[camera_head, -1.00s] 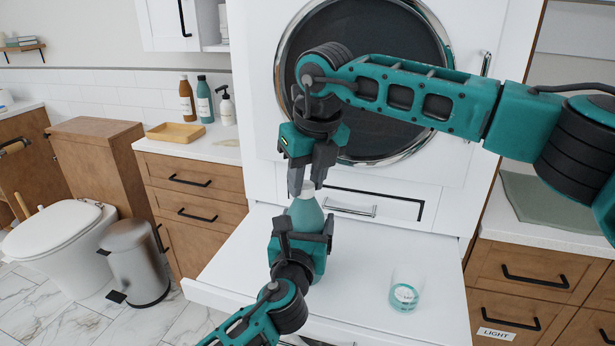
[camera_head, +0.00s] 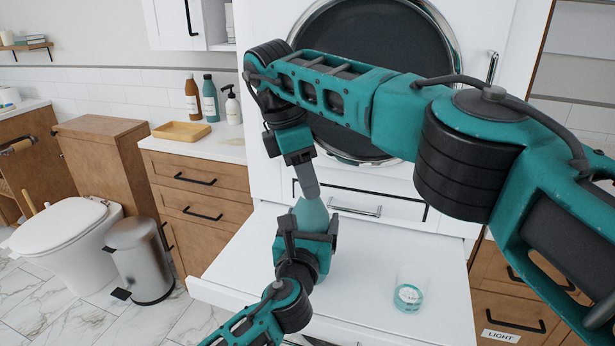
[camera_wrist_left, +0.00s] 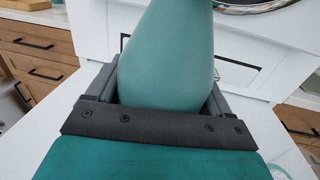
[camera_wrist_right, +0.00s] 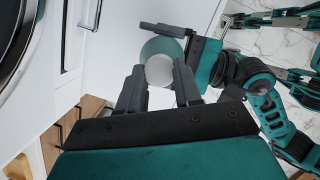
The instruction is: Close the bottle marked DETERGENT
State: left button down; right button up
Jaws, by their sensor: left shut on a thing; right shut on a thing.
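A teal bottle (camera_head: 311,214) stands upright over the white pull-out shelf; no DETERGENT marking shows. My left gripper (camera_head: 308,242) is shut around its body, and the left wrist view also shows the bottle (camera_wrist_left: 166,60) between the fingers. My right gripper (camera_head: 310,192) points down at the bottle's top. In the right wrist view its fingers (camera_wrist_right: 158,90) are shut on the white cap (camera_wrist_right: 159,70), which sits over the bottle's top. In the head view the cap is hidden behind the right finger. I cannot tell how tightly the cap is seated.
A glass (camera_head: 410,291) with teal liquid stands on the white pull-out shelf (camera_head: 365,262), right of the bottle. The machine with a round door (camera_head: 380,50) rises behind. Several other bottles (camera_head: 209,98) and a wooden tray (camera_head: 181,132) are on the left counter. The shelf around the glass is clear.

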jog(key=shift+m, duration=0.5)
jog(key=o, duration=1)
jog(key=shift+c, duration=0.3)
